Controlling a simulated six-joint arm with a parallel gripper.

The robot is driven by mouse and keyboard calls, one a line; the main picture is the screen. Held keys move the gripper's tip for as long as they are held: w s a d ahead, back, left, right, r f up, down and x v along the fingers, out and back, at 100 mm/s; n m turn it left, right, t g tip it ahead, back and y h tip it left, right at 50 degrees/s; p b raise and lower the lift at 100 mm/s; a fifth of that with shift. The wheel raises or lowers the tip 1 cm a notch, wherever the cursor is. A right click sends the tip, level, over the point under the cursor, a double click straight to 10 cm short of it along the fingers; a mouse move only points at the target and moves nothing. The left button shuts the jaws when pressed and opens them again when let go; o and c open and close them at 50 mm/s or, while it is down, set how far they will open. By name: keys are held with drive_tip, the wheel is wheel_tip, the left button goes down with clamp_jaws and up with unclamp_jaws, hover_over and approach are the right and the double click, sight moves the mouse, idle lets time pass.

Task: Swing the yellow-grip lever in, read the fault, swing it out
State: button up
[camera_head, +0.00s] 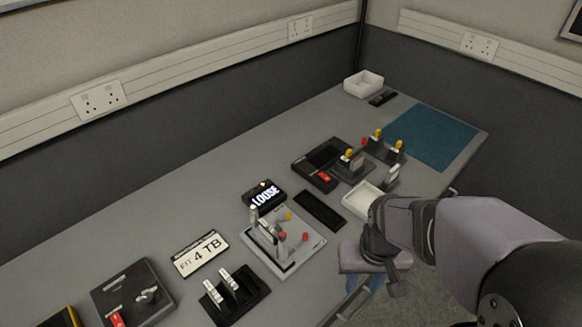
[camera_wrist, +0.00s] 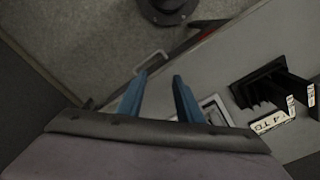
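A light grey base plate (camera_head: 308,250) in the middle of the table carries small upright parts, with a yellow grip (camera_head: 288,216) and red knobs (camera_head: 305,237). I cannot tell how the yellow-grip lever is turned. A small black display (camera_head: 265,194) behind the plate shows white letters that look like "LOOSE". My gripper (camera_wrist: 160,76) is open and empty, its two blue fingers apart. In the head view it hangs near the table's front edge, right of the plate, with its fingers partly hidden. Part of the plate shows beside the fingers in the wrist view (camera_wrist: 214,104).
A "FIT 4 TB" sign (camera_head: 201,254) and a black rack (camera_head: 248,302) with white-labelled pieces stand left. A black tray (camera_head: 320,210) and white bin (camera_head: 368,203) lie right of the plate. Several yellow-topped posts (camera_head: 377,134) stand farther back. A teal mat (camera_head: 432,136) is clear.

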drive_tip(key=w+a+f+n+t+b, duration=0.1)
drive_tip(key=w+a, duration=0.3)
drive_tip(key=w, duration=0.4)
drive_tip(key=w+a+f+t, duration=0.1)
drive_tip(key=w+a, duration=0.2)
drive_tip(key=w, duration=0.4)
drive_tip(key=n+t+y, duration=0.1)
drive_tip(key=t, duration=0.1)
approach(288, 215)
drive_tip(key=f, duration=0.1)
drive_tip(key=shift+w+p+x, duration=0.2)
drive_tip(key=shift+p+x, duration=0.25)
drive_tip(key=shift+x, duration=3.3)
drive_tip(key=shift+r, duration=0.1)
clamp_jaws()
